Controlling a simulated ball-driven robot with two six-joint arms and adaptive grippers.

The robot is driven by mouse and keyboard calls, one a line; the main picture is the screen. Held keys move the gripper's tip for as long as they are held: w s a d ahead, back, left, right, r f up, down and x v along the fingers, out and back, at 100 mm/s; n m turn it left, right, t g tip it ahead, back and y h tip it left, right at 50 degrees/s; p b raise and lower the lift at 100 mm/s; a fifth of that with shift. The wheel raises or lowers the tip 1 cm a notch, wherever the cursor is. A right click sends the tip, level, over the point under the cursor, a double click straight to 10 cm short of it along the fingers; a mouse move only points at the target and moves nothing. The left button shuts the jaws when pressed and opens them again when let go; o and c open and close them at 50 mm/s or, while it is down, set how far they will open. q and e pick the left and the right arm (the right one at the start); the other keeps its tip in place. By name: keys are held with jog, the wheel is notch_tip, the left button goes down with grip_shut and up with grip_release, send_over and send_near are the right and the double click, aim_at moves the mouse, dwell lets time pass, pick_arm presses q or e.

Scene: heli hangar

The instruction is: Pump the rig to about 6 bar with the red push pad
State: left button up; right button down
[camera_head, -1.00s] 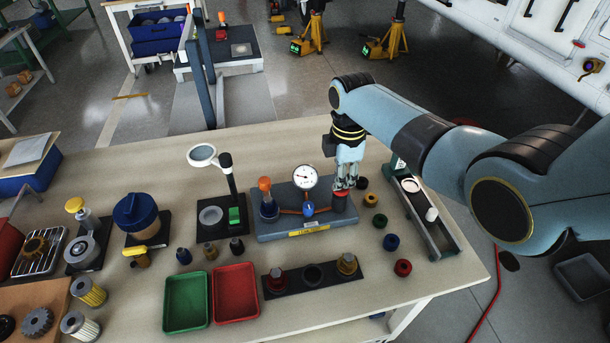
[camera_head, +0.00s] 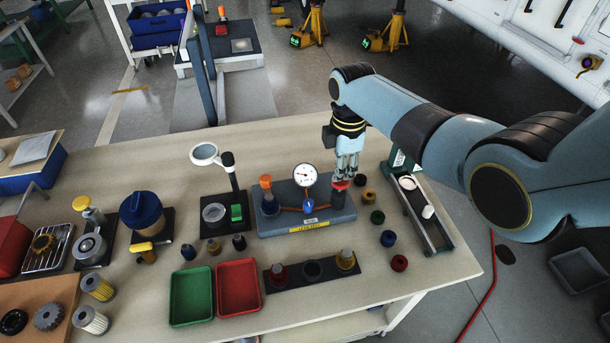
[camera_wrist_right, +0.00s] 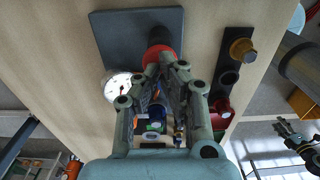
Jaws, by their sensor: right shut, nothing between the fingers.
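The rig (camera_head: 285,225) is a grey block on the table with a yellow label, an orange-topped part and a blue part. Its white dial gauge (camera_head: 305,174) stands upright at the back; the needle is too small to read. The red push pad (camera_head: 340,185) tops a dark cylinder at the rig's right end. My right gripper (camera_head: 345,177) is shut and empty, pointing down at the pad; whether it touches is unclear. In the right wrist view, the pad's red rim (camera_wrist_right: 160,54) lies just beyond the fingertips, and the gauge (camera_wrist_right: 123,87) is beside them.
Small coloured rings (camera_head: 377,217) lie right of the rig, beside a sloped tray (camera_head: 430,225). A magnifier stand (camera_head: 204,154) stands left. Green (camera_head: 190,297) and red (camera_head: 239,288) trays and a dark strip (camera_head: 312,270) with fittings lie in front.

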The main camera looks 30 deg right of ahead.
jog(key=shift+f, duration=0.25)
jog(key=shift+f+b, duration=0.35)
jog(key=shift+b, duration=0.1)
jog(key=shift+f, duration=0.25)
jog(key=shift+s+f+b, duration=0.1)
jog(key=shift+f+b, duration=0.75)
jog(key=shift+f, duration=0.1)
jog(key=shift+r+p, duration=1.85)
jog(key=shift+p, duration=0.2)
jog(key=shift+f, duration=0.25)
